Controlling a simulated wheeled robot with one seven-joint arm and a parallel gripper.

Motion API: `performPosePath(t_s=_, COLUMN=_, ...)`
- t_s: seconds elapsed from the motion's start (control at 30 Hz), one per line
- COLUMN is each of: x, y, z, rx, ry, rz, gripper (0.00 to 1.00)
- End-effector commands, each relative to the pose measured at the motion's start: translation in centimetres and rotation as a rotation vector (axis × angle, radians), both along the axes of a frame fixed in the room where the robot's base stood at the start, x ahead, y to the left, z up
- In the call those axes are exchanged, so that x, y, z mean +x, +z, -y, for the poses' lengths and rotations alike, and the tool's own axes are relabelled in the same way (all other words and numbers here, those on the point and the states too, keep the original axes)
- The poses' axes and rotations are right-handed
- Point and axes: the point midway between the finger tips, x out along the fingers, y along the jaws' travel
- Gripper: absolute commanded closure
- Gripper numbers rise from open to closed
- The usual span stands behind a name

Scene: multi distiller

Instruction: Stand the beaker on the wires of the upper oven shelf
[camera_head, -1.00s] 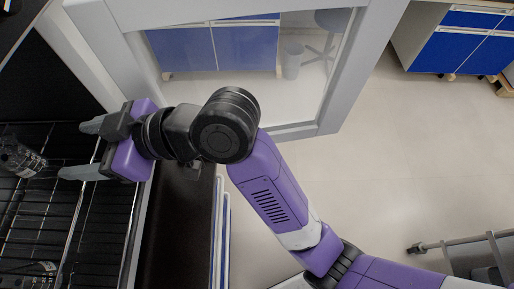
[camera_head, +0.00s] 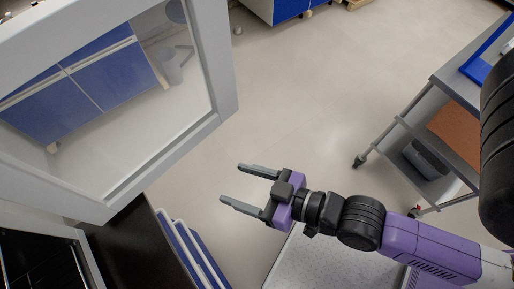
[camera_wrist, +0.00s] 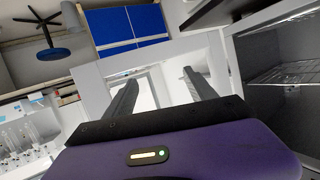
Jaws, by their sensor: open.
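My gripper (camera_head: 232,184) is open and empty, with its two grey fingers pointing left over the floor in the head view. It is well clear of the oven (camera_head: 75,240), whose dark edge shows at the lower left. In the wrist view, my gripper (camera_wrist: 160,80) has nothing between its fingers. The oven stands at the right there, with a wire shelf (camera_wrist: 290,72) inside it. I cannot make out the beaker in either view now.
The oven door (camera_head: 222,95), white-framed with a window, stands open at the left. A metal cart (camera_head: 432,82) with a blue tray (camera_head: 488,58) stands at the right. A pale perforated surface (camera_head: 325,265) lies below my gripper. The floor between door and cart is clear.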

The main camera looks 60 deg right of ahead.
Motion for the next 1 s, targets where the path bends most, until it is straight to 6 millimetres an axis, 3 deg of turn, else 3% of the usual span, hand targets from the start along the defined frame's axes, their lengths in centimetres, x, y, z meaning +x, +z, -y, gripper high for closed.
performPosePath(t_s=0.03, x=-2.1, y=0.2, z=1.0, rx=-0.015, ry=-0.027, rz=-0.006, gripper=0.35)
performPosePath(t_s=0.1, x=-4.2, y=1.1, z=2.0, rx=-0.033, ry=-0.057, rz=0.007, gripper=0.35)
performPosePath(t_s=0.33, x=-8.8, y=3.7, z=3.3, rx=-0.071, ry=-0.099, rz=0.038, gripper=0.35)
performPosePath(t_s=0.5, x=-9.7, y=4.4, z=3.5, rx=-0.078, ry=-0.105, rz=0.046, gripper=0.35)
performPosePath(t_s=1.0, x=-9.6, y=4.4, z=3.4, rx=-0.078, ry=-0.104, rz=0.047, gripper=0.35)
